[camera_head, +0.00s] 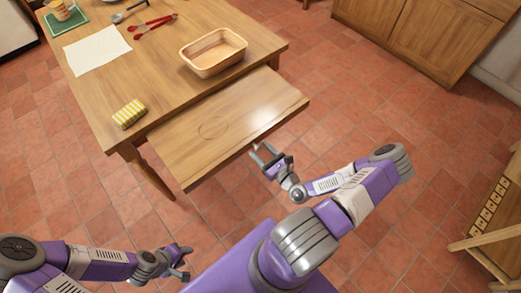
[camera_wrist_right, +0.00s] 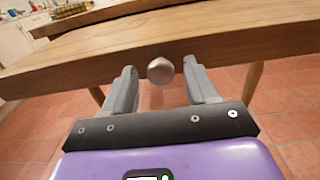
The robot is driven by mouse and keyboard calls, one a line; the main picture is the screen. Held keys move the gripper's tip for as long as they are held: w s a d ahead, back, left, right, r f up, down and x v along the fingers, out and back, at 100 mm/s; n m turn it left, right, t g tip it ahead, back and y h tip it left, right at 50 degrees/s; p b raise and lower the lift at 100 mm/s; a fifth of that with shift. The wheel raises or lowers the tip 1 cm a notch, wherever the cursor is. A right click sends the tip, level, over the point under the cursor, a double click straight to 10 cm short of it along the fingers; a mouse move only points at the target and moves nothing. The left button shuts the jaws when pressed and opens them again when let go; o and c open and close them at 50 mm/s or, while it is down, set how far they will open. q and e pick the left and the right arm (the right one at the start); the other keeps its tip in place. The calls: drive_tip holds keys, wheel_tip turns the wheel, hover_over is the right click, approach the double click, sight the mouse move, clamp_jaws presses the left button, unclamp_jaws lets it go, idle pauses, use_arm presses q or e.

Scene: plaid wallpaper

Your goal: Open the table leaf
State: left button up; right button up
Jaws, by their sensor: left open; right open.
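The wooden table leaf (camera_head: 225,125) stands out from the near side of the wooden table (camera_head: 110,85), a little below the tabletop. Its front edge (camera_wrist_right: 220,42) fills the upper part of the right wrist view. A round metal knob (camera_wrist_right: 160,70) sits on that edge. My right gripper (camera_head: 265,155) is open at the leaf's front edge; in the right wrist view its fingers (camera_wrist_right: 160,88) stand on either side of the knob, with gaps showing. My left gripper (camera_head: 185,262) is open and empty, low over the floor, away from the table.
On the tabletop are a wicker basket (camera_head: 213,52), a yellow checked sponge (camera_head: 129,114), a white cloth (camera_head: 97,50), red tongs (camera_head: 153,26) and a cup (camera_head: 58,10) on a green mat. A wooden cabinet (camera_head: 425,45) stands behind. Tiled floor (camera_head: 345,110) right of the leaf is clear.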

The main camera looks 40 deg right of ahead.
drive_tip(key=s, duration=0.6)
drive_tip(key=shift+s+p, duration=0.4)
drive_tip(key=shift+p, duration=0.05)
drive_tip(key=w+a+f+n+g+y+p, duration=0.1)
drive_tip(key=w+a+f+n+g+y, duration=0.2)
drive_tip(key=a+n, duration=0.45)
drive_tip(key=w+a+f+n+g+y+p, duration=0.1)
drive_tip(key=a+f+n+g+y, duration=0.2)
drive_tip(key=a+n+g, duration=0.4)
drive_tip(key=s+a+n+g+h, duration=0.1)
drive_tip(key=s+a+n+g, duration=0.2)
drive_tip(key=n, duration=0.6)
drive_tip(key=s+a+r+n+g+p, duration=0.1)
drive_tip(key=s+a+n+g, duration=0.2)
drive_tip(key=a+n, duration=0.3)
drive_tip(key=n+g, duration=0.1)
drive_tip(key=n, duration=0.3)
drive_tip(key=shift+s+h+p, duration=0.3)
drive_tip(key=shift+s+h, duration=0.05)
drive_tip(key=shift+h, duration=0.05)
